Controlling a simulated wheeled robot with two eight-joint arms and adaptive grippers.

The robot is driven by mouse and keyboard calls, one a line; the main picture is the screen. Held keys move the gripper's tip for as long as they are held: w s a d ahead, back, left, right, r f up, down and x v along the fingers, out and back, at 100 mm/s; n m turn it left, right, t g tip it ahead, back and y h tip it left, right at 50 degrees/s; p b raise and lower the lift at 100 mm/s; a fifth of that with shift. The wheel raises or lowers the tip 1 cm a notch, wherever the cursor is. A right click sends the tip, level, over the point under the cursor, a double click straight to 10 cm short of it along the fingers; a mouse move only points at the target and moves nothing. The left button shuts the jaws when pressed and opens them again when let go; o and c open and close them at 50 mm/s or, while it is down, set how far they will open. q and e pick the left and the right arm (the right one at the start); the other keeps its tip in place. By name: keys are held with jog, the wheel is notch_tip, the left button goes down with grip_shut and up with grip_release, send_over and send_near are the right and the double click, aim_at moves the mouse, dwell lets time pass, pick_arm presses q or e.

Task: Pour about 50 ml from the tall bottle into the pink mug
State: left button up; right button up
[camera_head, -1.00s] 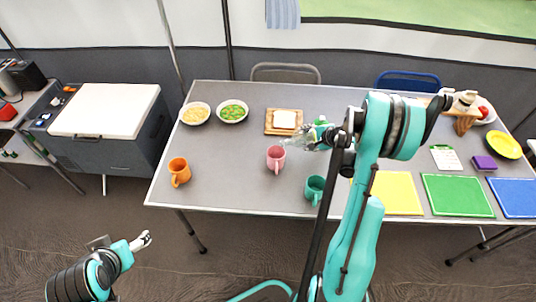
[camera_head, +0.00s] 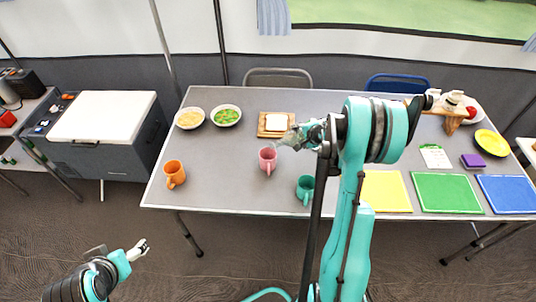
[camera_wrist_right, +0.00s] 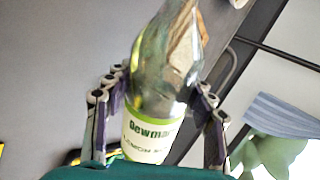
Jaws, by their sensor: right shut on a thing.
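The pink mug (camera_head: 268,159) stands upright on the grey table, below the bread board. My right gripper (camera_head: 312,133) is just right of and above the mug in the head view, partly hidden by my own arm. It is shut on the tall bottle, clear glass with a green-and-white label, which fills the middle of the right wrist view (camera_wrist_right: 160,85). In the head view the bottle's clear end (camera_head: 290,139) lies tilted toward the mug's rim. I cannot make out any liquid stream or the level in the mug. My left gripper (camera_head: 141,249) is empty, low at left, away from the table.
A teal mug (camera_head: 305,188) stands right of the pink mug, an orange mug (camera_head: 174,174) to the left. A board with bread (camera_head: 276,124) lies behind. Two bowls (camera_head: 227,115) are back left. Yellow, green and blue mats (camera_head: 445,193) cover the right front.

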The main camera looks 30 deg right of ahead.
pick_arm(q)
jog(key=shift+s+a+r, duration=0.1)
jog(key=shift+s+a, duration=0.05)
jog(key=shift+s, duration=0.05)
pick_arm(e)
jog(key=shift+r, duration=0.3)
jog(key=shift+w+d, duration=0.1)
jog(key=shift+d, duration=0.2)
pick_arm(q)
jog(key=shift+s+a+r, duration=0.1)
pick_arm(e)
jog(key=shift+r+h, duration=0.2)
jog(key=shift+h, duration=0.1)
dwell(0.5)
pick_arm(q)
jog(key=shift+s+a, duration=0.1)
jog(key=shift+a, duration=0.05)
pick_arm(e)
jog(key=shift+d+r, duration=0.15)
jog(key=shift+d, duration=0.1)
dwell(1.0)
